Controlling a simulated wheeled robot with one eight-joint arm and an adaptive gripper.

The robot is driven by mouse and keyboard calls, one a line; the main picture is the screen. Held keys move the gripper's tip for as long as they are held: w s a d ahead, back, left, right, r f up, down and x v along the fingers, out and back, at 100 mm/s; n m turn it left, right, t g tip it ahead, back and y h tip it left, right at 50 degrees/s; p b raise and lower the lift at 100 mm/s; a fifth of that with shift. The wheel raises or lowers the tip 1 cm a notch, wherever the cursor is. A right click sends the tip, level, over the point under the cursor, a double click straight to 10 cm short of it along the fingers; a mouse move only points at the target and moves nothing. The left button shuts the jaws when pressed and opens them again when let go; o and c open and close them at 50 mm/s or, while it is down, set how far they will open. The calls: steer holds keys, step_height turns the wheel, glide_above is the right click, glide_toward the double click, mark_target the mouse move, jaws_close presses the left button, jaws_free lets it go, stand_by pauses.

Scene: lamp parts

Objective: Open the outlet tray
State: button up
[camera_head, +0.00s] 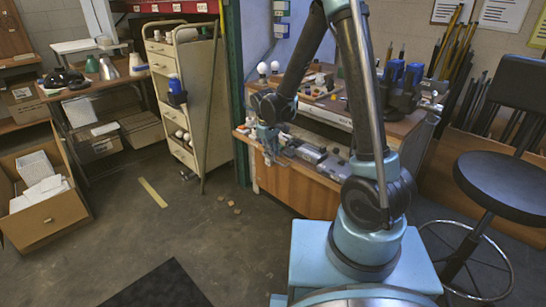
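My gripper (269,148) hangs at the front left edge of the wooden workbench (310,192), pointing down. It is small and dark here, and I cannot tell whether its fingers are open or touching anything. Grey and dark parts (311,153) lie in a row along the bench's front edge, just right of the gripper. I cannot make out for certain which part is the outlet tray; it may be among these parts or hidden by my arm. My arm covers part of the bench's right side.
White bulbs (262,68) and blue devices (414,72) stand on the bench. A black stool (503,187) is at right. A beige drawer cabinet (187,90) stands left of the bench, and an open cardboard box (48,215) lies farther left. The middle floor is mostly clear.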

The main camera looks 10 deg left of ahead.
step_height(320, 180, up, 9)
steer(key=s+a, duration=0.1)
steer(key=shift+s+r, duration=0.15)
stand_by(0.3)
